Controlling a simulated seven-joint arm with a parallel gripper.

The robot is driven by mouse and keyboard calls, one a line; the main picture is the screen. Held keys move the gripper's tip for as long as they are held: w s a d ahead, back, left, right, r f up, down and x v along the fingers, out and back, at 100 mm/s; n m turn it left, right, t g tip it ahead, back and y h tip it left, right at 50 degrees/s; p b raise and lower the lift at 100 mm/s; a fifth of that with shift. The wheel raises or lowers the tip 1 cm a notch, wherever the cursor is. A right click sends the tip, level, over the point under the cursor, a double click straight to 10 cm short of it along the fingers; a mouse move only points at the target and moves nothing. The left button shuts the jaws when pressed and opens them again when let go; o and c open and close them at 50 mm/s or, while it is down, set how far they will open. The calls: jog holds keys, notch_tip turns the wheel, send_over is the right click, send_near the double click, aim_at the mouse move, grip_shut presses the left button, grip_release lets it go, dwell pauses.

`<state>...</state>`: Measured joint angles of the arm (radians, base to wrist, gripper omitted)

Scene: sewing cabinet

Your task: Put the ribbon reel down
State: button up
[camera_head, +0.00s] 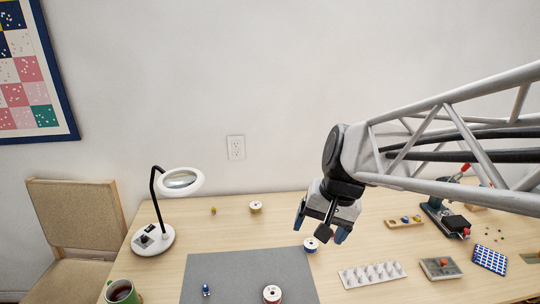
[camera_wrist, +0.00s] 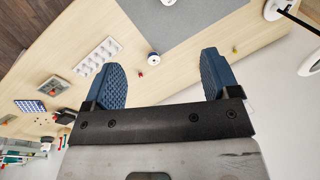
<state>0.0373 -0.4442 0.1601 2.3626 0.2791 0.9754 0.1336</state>
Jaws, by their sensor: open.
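A white reel with a red centre (camera_head: 272,294) is on the grey mat (camera_head: 215,267).
A magnifier lamp (camera_head: 155,239) and green mug (camera_head: 122,293) stand left. A white tray of several pieces (camera_head: 372,274), small box (camera_head: 440,268), blue-and-white block (camera_head: 490,259) and wooden holder (camera_head: 403,221) lie right. A small red item (camera_wrist: 140,74) is by the blue-rimmed reel.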

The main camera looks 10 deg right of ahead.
jog(key=s+d+n+t+h, duration=0.1)
jog(key=s+d+n+h, duration=0.1)
jog(key=s, duration=0.8)
jog(key=shift+d+r+n+h, duration=0.2)
jog(key=shift+d+n+h, duration=0.25)
jog(key=shift+n, duration=0.25)
jog(key=shift+o, duration=0.5)
dwell(0.5)
jog(key=w+a+f+m+g+y, duration=0.2)
jog(key=w+f+m+g+y, duration=0.15)
jog(key=w+f, duration=0.35)
jog(key=w+a+f+m+g+y, duration=0.2)
jog(key=w+f+m+y, duration=0.25)
jog(key=f, duration=0.55)
jog(key=m+t+y, duration=0.3)
jog(key=m+y, duration=0.3)
jog(key=m, duration=0.3)
send_near(272, 295)
jog(key=shift+w+a+f+g, duration=0.25)
jog(key=shift+w+a+f, duration=0.05)
jog(key=shift+w+a, duration=0.25)
jog(key=shift+s+a, duration=0.1)
jog(key=shift+a, duration=0.05)
jog(key=shift+x, duration=1.2)
jog(key=shift+f, duration=0.1)
